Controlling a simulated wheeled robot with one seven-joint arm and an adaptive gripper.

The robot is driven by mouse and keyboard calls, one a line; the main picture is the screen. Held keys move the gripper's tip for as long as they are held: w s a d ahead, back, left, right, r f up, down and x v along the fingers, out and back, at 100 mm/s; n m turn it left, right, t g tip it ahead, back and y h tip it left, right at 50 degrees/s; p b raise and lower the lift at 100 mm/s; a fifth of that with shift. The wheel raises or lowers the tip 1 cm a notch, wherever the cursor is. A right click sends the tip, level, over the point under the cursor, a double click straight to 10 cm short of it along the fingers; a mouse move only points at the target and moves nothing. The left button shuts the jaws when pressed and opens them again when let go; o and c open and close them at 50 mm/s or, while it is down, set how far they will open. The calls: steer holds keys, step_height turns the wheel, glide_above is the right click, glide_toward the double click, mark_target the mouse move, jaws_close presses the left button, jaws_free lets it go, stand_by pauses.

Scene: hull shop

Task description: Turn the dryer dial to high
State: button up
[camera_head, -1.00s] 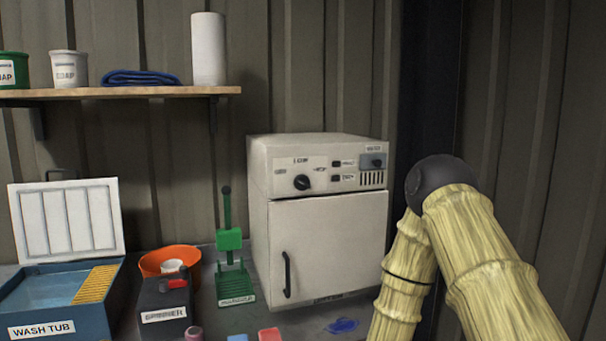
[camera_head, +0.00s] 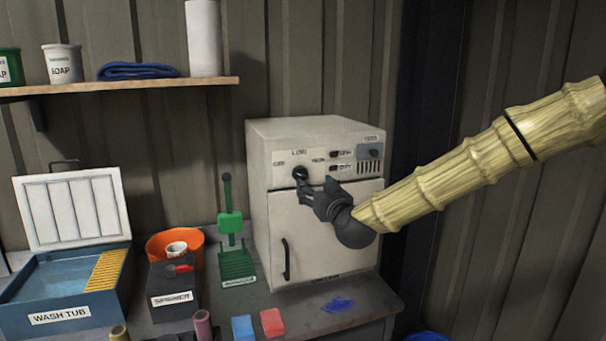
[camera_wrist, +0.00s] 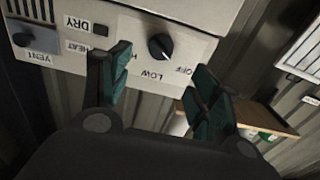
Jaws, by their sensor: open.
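The dryer (camera_head: 315,227) is a pale cabinet with a shut door and a control panel on top. Its dark dial (camera_head: 300,173) is on the left of the panel. In the wrist view, which is turned upside down, the dial (camera_wrist: 160,46) has OFF, LOW and a partly hidden H label around it. Its white mark seems to point toward OFF. My gripper (camera_head: 301,186) is in front of the panel, just below the dial. In the wrist view my open gripper (camera_wrist: 158,82) has one finger on each side, with the dial beyond the gap and nothing held. Contact cannot be told.
A VENT knob (camera_wrist: 22,39) and DRY button (camera_wrist: 100,30) share the panel. A green stand (camera_head: 231,240), spinner (camera_head: 173,290), orange bowl (camera_head: 160,243) and wash tub (camera_head: 60,310) stand left of the dryer. A shelf (camera_head: 130,90) is above.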

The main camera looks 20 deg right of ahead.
mark_target(303, 176)
steer(key=shift+w+a+f+p, duration=0.1)
steer(key=shift+w+p, duration=1.05)
steer(key=shift+w, duration=1.5)
steer(key=shift+w+a+f+p, duration=0.1)
steer(key=shift+w+p, duration=1)
steer(key=shift+w, duration=1.5)
steer(key=shift+r, duration=0.1)
steer(key=c, duration=1)
